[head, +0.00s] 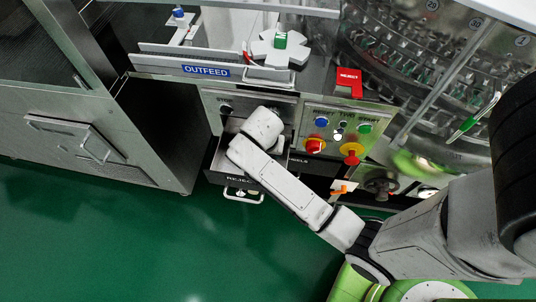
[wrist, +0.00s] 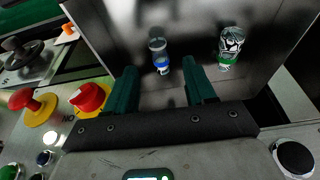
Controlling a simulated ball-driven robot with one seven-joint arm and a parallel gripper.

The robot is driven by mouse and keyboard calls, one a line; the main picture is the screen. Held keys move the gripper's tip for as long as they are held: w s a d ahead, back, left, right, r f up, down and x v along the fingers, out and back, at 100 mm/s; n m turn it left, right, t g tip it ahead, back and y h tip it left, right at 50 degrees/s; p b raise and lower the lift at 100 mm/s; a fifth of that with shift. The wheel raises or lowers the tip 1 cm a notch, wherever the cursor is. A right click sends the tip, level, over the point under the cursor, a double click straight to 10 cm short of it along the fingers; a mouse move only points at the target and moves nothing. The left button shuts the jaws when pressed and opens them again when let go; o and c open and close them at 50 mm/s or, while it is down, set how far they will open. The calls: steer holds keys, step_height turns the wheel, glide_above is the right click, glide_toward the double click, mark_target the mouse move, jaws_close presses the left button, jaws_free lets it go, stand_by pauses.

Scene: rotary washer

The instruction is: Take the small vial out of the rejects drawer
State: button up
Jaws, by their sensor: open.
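The rejects drawer (head: 216,172) is pulled open below the outfeed in the head view, and my arm covers much of it. In the wrist view I look down onto its grey floor (wrist: 190,20). The small vial (wrist: 158,56), clear with a blue band, is in the drawer. A larger vial (wrist: 230,47), with a patterned body and green band, is to its right. My gripper (wrist: 160,66) is open, with its two green fingers on either side of the small vial's line and nothing held. I cannot tell how far below the tips the vial is. The head view hides the fingers.
A control panel with red knobs on yellow (head: 314,146) and a blue button (head: 321,121) is right of the drawer. The OUTFEED tray (head: 205,71) is above it. A red box (head: 349,82) stands on the ledge. Green floor (head: 150,250) is clear in front.

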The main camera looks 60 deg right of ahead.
steer(key=shift+d+x, duration=0.15)
steer(key=shift+x, duration=1.15)
steer(key=shift+d+x, duration=0.1)
steer(key=shift+x, duration=1.25)
steer(key=shift+r, duration=0.1)
steer(key=shift+c, duration=0.3)
jaws_close()
